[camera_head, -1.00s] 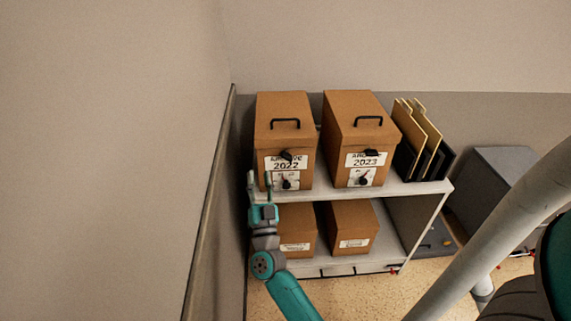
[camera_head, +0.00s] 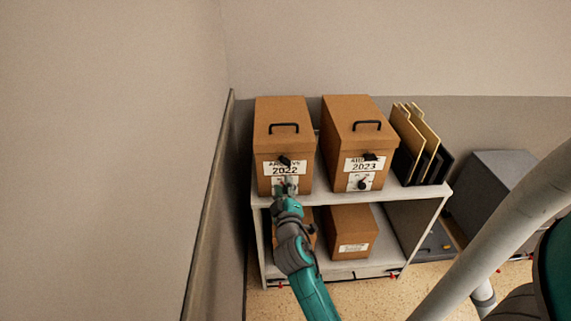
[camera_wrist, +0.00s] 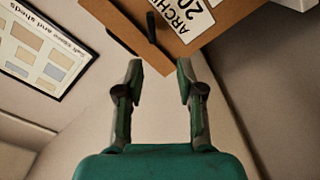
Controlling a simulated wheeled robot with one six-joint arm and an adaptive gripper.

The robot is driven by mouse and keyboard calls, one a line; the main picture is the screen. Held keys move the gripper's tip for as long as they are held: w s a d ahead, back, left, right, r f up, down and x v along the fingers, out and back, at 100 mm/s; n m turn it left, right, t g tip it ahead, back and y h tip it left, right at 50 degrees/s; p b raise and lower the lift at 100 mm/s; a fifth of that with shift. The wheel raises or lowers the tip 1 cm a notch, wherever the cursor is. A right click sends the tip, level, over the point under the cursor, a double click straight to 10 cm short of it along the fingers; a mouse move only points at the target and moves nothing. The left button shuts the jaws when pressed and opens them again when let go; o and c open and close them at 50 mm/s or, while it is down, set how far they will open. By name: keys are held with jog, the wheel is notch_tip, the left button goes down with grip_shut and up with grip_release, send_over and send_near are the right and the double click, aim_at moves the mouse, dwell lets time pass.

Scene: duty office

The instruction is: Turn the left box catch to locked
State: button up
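The left box (camera_head: 285,112) is a brown archive box labelled 2022 on the upper shelf; its front also shows in the wrist view (camera_wrist: 222,20). A black fitting (camera_head: 285,161) sits by its label, and a black lever shows in the wrist view (camera_wrist: 151,27). Below the label is a small white plate (camera_head: 278,182); its dark knob, seen earlier, is now mostly hidden by my gripper. My gripper (camera_head: 286,187) is in front of the plate's lower part. In the wrist view its fingers (camera_wrist: 159,68) are apart with nothing between them. Contact with the knob cannot be told.
The right box (camera_head: 358,110), labelled 2023, stands beside it with its own plate and knob (camera_head: 362,185). Folders (camera_head: 424,140) stand further right. A wall is close on the left. A framed poster (camera_wrist: 42,50) shows in the wrist view.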

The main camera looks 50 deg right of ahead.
aim_at(285, 164)
jog(key=shift+g+h, duration=0.3)
jog(key=x, duration=0.7)
jog(key=s+x, duration=0.1)
jog(key=x, duration=0.2)
jog(key=shift+w+d+r, duration=0.1)
jog(key=shift+w+d, duration=0.25)
jog(key=shift+d, duration=0.3)
grip_shut()
